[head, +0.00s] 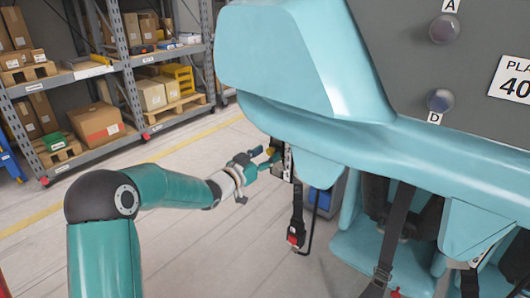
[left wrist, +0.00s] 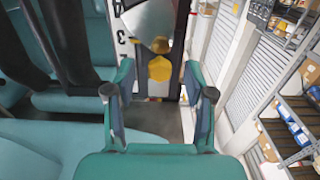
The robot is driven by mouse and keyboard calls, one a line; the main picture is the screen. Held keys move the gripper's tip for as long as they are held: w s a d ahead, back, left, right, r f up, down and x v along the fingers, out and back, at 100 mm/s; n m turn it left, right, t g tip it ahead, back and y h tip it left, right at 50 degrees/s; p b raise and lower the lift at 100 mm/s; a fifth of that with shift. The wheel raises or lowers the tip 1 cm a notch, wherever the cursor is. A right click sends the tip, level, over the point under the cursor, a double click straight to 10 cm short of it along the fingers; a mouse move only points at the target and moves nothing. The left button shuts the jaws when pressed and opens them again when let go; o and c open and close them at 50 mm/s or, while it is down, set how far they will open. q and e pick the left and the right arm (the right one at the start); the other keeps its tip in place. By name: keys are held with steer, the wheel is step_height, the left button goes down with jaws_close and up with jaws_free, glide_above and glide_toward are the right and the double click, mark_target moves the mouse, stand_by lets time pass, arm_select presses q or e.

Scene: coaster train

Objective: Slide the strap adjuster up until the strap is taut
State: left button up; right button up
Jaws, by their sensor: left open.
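A black strap (head: 297,207) hangs from under the teal coaster seat shell (head: 290,60), with a red-marked buckle (head: 294,235) at its lower end. A small dark fitting with a pale label (head: 288,163) sits at the strap's top; I cannot tell if it is the adjuster. My left gripper (head: 268,158) is open just left of this fitting, its tips close to it; contact cannot be told. In the left wrist view its two fingers stand apart, with a yellow plate (left wrist: 160,68) seen beyond the gap and no strap clearly between them. My right gripper is not in view.
A second black strap (head: 395,235) hangs at the right by the teal seats. A thin black bent bar (head: 314,225) hangs beside the first strap. Shelves with boxes (head: 110,85) stand at the back left. The floor (head: 190,245) between is clear.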

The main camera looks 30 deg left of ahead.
arm_select(q)
steer(key=shift+w, duration=0.55)
jaws_close()
step_height(320, 180, up, 3)
steer(key=shift+r+p, duration=0.15)
steer(key=shift+p, duration=0.55)
jaws_free()
